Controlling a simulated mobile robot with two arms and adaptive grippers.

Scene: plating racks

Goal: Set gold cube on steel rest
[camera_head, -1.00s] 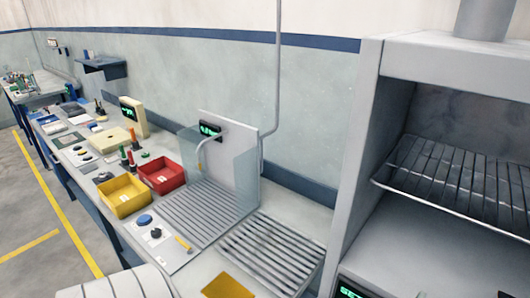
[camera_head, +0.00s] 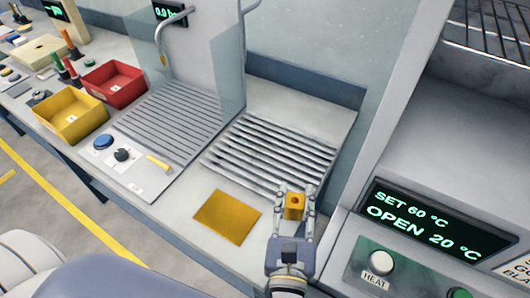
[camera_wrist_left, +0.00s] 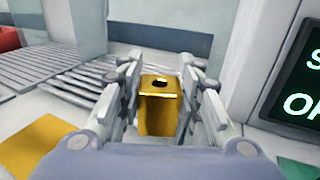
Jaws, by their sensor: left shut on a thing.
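My left gripper (camera_head: 295,203) is shut on the gold cube (camera_head: 294,209), which has a dark hole in its top. The cube also shows between the fingers in the left wrist view (camera_wrist_left: 159,108). The gripper is at the near right corner of the steel rest (camera_head: 262,158), a slatted rack on the bench. The cube appears at the rack's near edge; I cannot tell whether it touches anything below. The rack shows behind and left of the fingers in the wrist view (camera_wrist_left: 75,88). My right gripper is not in view.
A flat gold plate (camera_head: 227,217) lies on the bench in front of the rack. A second slatted surface (camera_head: 178,118) with a clear screen is to the left, then yellow (camera_head: 70,123) and red (camera_head: 112,88) bins. An oven panel (camera_head: 425,235) stands close on the right.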

